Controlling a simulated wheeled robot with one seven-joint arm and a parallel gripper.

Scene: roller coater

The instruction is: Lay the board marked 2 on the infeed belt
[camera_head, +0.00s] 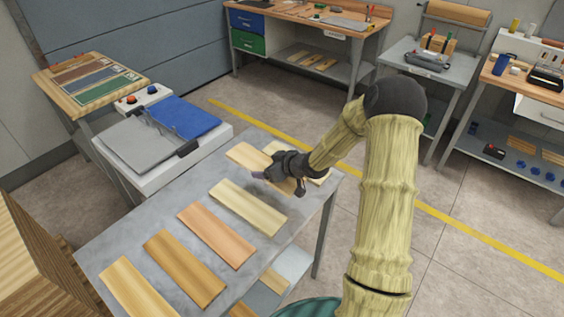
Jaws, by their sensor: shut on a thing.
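Several wooden boards lie in a row on a grey table (122,244). They include an orange-tan board (138,288), a brown board (184,268), a pinkish board (215,235) and a pale board (247,205). My gripper (264,176) is at the table's far end, shut on a light tan board (245,155), partly hidden by the gripper. Another pale board (275,147) shows behind it. No number is readable, so I cannot tell which is board 2. A low white machine (205,142) with a grey flat surface (137,143) and a blue one (183,117) stands left; which is the infeed belt is unclear.
A small stand with a sample panel (91,82) is at the back left. A wooden workbench (305,22), a grey cart (462,72) and a shelf bench (520,90) stand behind. A yellow line (440,214) crosses open floor to the right.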

